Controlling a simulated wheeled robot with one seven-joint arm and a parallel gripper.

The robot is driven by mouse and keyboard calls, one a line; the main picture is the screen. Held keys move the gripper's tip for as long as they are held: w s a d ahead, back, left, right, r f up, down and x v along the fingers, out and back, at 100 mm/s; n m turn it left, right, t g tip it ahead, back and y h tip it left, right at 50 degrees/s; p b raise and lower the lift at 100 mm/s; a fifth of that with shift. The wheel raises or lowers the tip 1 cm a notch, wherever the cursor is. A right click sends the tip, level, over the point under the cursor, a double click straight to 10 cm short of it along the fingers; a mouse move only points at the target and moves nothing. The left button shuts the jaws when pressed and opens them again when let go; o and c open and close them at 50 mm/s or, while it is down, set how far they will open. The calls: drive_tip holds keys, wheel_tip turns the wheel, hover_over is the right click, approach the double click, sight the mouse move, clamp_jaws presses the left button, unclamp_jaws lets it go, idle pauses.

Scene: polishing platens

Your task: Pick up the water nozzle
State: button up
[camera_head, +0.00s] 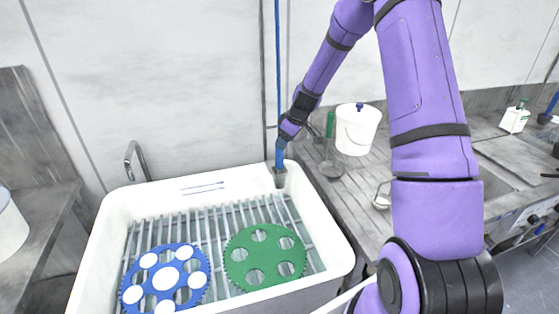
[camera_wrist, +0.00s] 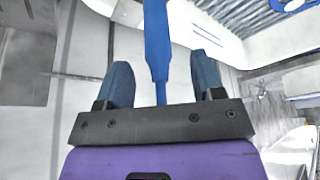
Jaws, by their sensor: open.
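The water nozzle (camera_head: 281,154) is blue and upright at the back right corner of the white sink. Its lower end sits in a dark grey holder (camera_head: 280,178) on the rim, and a thin blue hose (camera_head: 277,60) runs up from it. My gripper (camera_head: 284,137) is at the upper part of the nozzle. In the wrist view the nozzle (camera_wrist: 157,40) stands between the two blue fingers of my open gripper (camera_wrist: 161,72), with a visible gap on each side. The head view does not show the fingers clearly.
The white sink (camera_head: 96,250) holds a blue disc (camera_head: 186,254) and a green disc (camera_head: 265,235) on a slatted rack. A metal tap (camera_head: 134,152) stands at its back left. A white bucket (camera_head: 357,135) and a dark ladle-like tool (camera_head: 331,167) are on the right counter.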

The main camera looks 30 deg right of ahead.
hover_over(279, 166)
drive_tip(key=w, duration=0.1)
drive_tip(key=shift+w+d+f, duration=0.1)
drive_tip(key=shift+d+f, duration=0.15)
drive_tip(key=shift+f, duration=0.95)
drive_tip(key=shift+d+f, duration=0.2)
drive_tip(key=shift+f, duration=0.95)
drive_tip(key=c, duration=1)
